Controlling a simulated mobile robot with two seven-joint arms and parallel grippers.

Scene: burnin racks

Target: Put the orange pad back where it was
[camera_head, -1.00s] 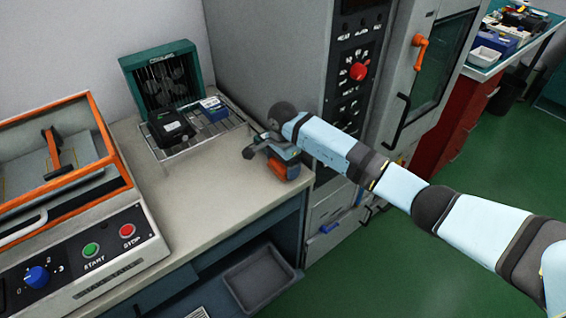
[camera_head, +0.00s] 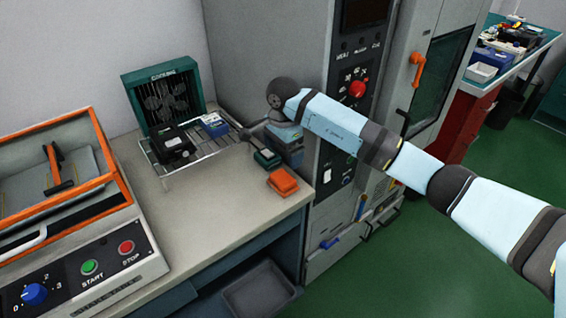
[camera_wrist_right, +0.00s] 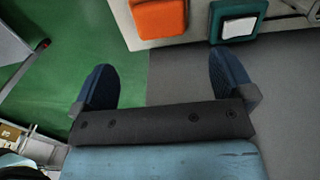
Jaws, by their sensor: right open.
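The orange pad (camera_head: 283,181) lies on the bench top near its right front corner, fully in view and apart from my gripper. It also shows at the top of the right wrist view (camera_wrist_right: 158,18), beyond the fingertips. A dark green pad (camera_head: 267,158) sits just behind it; in the wrist view it is teal with a white block on top (camera_wrist_right: 238,25). My right gripper (camera_head: 268,138) is behind the orange pad, beside the grey cabinet. Its two blue fingers (camera_wrist_right: 165,82) are spread with nothing between them. My left gripper is not in view.
A wire rack (camera_head: 205,148) holding a black box and a blue box stands at the back, before a green fan unit (camera_head: 165,100). The grey cabinet (camera_head: 265,50) borders the bench on the right. An orange-rimmed machine (camera_head: 70,190) fills the left. The front middle bench is clear.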

